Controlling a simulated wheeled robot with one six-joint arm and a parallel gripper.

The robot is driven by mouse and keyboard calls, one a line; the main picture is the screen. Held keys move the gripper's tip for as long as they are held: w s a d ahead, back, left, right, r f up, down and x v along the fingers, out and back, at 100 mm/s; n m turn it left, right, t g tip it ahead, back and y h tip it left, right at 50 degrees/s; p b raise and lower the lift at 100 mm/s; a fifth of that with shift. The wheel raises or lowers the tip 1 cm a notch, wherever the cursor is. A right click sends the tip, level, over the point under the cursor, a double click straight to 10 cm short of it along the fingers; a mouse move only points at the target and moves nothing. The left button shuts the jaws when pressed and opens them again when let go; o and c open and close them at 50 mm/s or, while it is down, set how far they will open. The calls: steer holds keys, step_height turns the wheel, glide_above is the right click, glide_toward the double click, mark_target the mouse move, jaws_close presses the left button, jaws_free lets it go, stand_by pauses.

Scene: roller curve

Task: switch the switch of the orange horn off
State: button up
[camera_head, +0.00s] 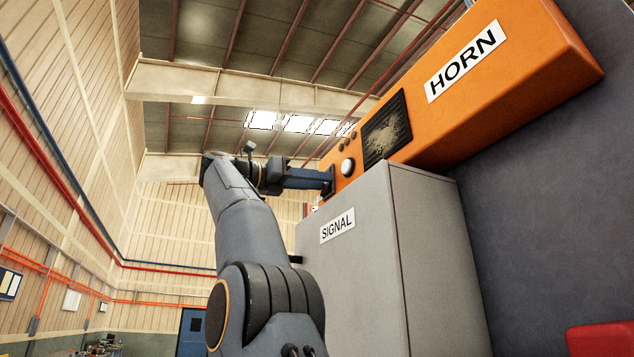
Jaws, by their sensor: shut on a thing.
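The orange horn (540,75) is a long orange box with a "HORN" label, running from the upper right down to the middle of the view. A dark grille (386,130), small dark knobs and a round white button (347,167) are on its face. My gripper (329,184) is at the lower left end of the horn, left of the white button. It is shut on the switch there, which the fingers hide almost wholly. I cannot tell the switch's position.
A grey cabinet labelled "SIGNAL" (350,270) stands just below the horn, close under my gripper. A dark grey wall or panel (545,205) fills the right side. A red object (600,340) is at the lower right corner. The hall to the left is open.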

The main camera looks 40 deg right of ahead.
steer(key=o, duration=1.1)
steer(key=shift+c, duration=0.2)
steer(key=shift+a, duration=0.1)
steer(key=v, duration=0.7)
steer(key=shift+a, duration=0.3)
steer(key=shift+f, duration=0.1)
steer(key=shift+w, duration=0.2)
